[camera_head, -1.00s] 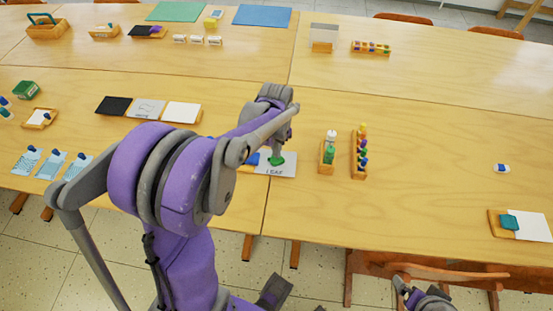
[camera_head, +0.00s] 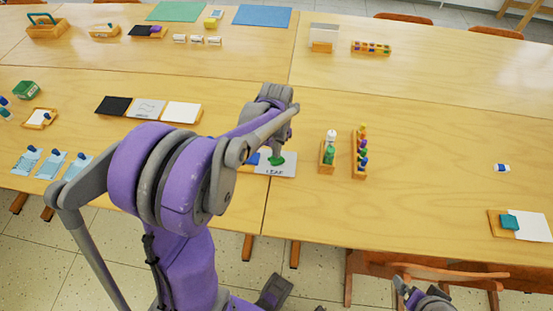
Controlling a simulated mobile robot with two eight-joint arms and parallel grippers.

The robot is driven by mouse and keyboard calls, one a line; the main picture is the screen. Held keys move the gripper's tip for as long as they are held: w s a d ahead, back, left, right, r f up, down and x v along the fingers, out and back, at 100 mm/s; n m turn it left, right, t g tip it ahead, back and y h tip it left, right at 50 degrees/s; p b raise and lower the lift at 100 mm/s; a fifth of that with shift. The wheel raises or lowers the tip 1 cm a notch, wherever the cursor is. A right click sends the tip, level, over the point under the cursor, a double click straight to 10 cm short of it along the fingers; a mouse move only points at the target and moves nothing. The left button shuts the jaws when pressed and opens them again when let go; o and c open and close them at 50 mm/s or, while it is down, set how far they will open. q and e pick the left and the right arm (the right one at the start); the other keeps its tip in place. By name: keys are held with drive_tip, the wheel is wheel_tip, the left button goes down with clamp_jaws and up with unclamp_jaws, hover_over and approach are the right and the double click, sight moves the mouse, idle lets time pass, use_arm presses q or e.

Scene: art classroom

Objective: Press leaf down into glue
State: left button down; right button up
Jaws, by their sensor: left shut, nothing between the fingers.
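A green leaf (camera_head: 277,161) lies on a pale card (camera_head: 284,171) with lettering along its lower edge, near the table's front. My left gripper (camera_head: 277,153) is shut and points down at the leaf, its tips at or just above it. I cannot tell whether they touch it. The glue under the leaf is not visible. My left arm hides the left part of the card's surroundings. My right gripper (camera_head: 413,293) is low at the bottom edge, off the table, and too small and cut off to read.
A wooden holder with green and white bottles (camera_head: 328,152) and a rack of coloured pieces (camera_head: 360,155) stand just right of the card. A blue item (camera_head: 252,159) lies left of the leaf. A chair (camera_head: 440,268) stands at the front right.

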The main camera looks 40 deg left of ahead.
use_arm(q)
drive_tip(key=shift+f+b, duration=0.55)
drive_tip(key=shift+f, duration=0.25)
drive_tip(key=shift+r, duration=0.15)
idle(1.0)
wheel_tip(320, 180, up, 7)
drive_tip(key=p, duration=0.4)
idle(0.6)
drive_tip(key=shift+d, duration=0.1)
drive_tip(key=s+d+r+t, duration=0.2)
drive_tip(key=s+d, duration=0.4)
drive_tip(key=d, duration=0.1)
drive_tip(key=s+d+r+t+p, duration=0.1)
drive_tip(key=s+d+r+t, duration=0.2)
drive_tip(key=s+d, duration=0.3)
drive_tip(key=shift+s+d+p, duration=0.3)
drive_tip(key=shift+s+d, duration=0.1)
drive_tip(key=shift+s, duration=0.2)
